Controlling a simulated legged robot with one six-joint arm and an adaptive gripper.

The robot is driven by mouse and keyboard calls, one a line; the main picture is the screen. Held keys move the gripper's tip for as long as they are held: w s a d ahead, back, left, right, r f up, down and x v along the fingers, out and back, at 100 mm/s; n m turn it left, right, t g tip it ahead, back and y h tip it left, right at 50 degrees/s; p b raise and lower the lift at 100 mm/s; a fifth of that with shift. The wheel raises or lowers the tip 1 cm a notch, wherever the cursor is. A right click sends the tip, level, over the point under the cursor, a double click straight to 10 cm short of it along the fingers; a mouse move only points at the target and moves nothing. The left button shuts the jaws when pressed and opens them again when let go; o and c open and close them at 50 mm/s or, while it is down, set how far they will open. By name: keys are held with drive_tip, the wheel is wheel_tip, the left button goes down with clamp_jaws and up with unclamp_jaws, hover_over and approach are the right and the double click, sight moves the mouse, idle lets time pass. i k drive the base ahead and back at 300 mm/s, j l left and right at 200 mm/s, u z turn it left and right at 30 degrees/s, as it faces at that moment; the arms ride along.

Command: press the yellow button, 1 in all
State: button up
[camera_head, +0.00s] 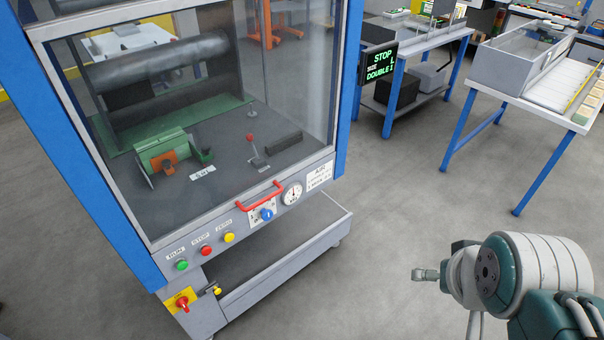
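The yellow button (229,237) is a small round button on the machine's front panel (215,253). It is the rightmost of a row of three, under a label that seems to read ZERO. The red button (205,251) and the green button (182,265) sit to its left, labelled STOP and RUN. My gripper (417,274) is at the lower right, over the floor, well to the right of the yellow button and apart from the machine. Its narrow grey end points left. I see it from the side, and whether its fingers are open or shut does not show.
A red handle (260,198), a blue knob (267,214) and a round dial (292,193) are right of the buttons. A red rotary switch (183,302) is below. A grey tray (285,265) juts out underneath. Floor between machine and gripper is clear. A screen (379,64) reads STOP.

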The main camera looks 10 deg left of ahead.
sight(229, 237)
drive_tip(key=u, duration=0.8)
drive_tip(key=k+j, duration=0.1)
drive_tip(key=j, duration=0.45)
drive_tip(key=j+z, duration=0.1)
drive_tip(key=j, duration=0.5)
drive_tip(key=k+j, duration=0.15)
drive_tip(key=j, duration=0.4)
